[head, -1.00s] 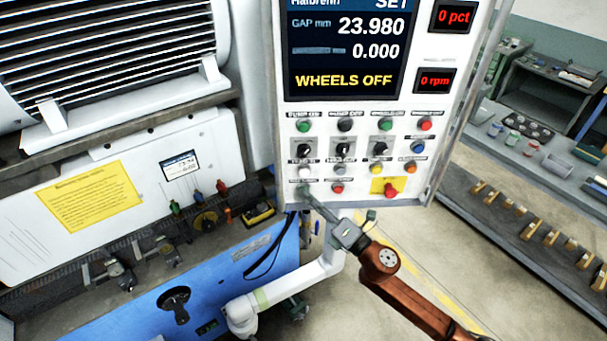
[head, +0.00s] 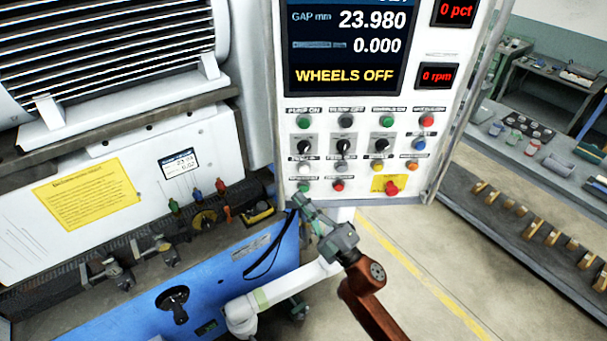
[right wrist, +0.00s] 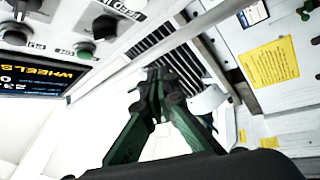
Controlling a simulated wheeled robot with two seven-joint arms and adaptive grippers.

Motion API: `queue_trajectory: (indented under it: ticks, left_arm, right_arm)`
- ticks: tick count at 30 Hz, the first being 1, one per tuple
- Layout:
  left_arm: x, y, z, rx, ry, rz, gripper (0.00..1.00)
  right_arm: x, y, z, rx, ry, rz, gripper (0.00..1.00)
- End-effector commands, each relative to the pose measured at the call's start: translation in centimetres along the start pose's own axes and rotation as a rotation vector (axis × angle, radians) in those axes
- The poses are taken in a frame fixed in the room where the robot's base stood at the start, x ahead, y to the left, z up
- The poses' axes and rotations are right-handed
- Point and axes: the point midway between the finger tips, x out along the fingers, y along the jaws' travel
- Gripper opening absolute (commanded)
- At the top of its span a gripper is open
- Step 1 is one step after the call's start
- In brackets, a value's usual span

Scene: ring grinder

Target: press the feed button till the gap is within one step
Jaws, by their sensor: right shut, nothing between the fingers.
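The control panel (head: 440,190) stands in the middle of the head view. Its screen (head: 345,50) reads GAP mm 23.980, with 0.000 below and WHEELS OFF in yellow. Under it are rows of buttons and knobs with blurred labels, so I cannot tell which is the feed button. A green button (head: 304,186) sits at the lower left, beside a red one (head: 338,185). My right gripper (head: 298,201) is shut and empty, its tips just below the green button, seemingly apart from it. It also shows in the right wrist view (right wrist: 160,78). My left gripper is not in view.
A red stop button (head: 392,188) on a yellow plate sits at the panel's lower right. The blue and white grinder (head: 225,265) stands left, with small valves (head: 197,195). A bench (head: 560,165) with parts stands right. Floor (head: 440,240) lies open between.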

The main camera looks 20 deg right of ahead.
Motion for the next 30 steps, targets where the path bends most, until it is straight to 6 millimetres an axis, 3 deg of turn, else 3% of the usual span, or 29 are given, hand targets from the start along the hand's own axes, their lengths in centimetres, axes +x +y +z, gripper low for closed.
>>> queue_trajectory:
  ticks: [6, 12, 18, 30]
  left_arm:
    - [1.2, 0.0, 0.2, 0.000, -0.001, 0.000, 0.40]
    - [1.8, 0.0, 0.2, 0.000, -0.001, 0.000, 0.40]
    - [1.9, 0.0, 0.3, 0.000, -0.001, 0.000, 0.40]
    - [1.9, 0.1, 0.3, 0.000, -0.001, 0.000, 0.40]
  right_arm:
    - [-1.0, 0.1, -0.4, 0.566, 0.014, 0.145, 0.00]
    - [-1.8, 0.6, -0.3, 0.919, 0.050, 0.241, 0.00]
    - [-2.2, 0.8, -0.2, 1.058, 0.073, 0.278, 0.00]
    - [-2.1, 0.8, -0.2, 1.067, 0.075, 0.279, 0.00]
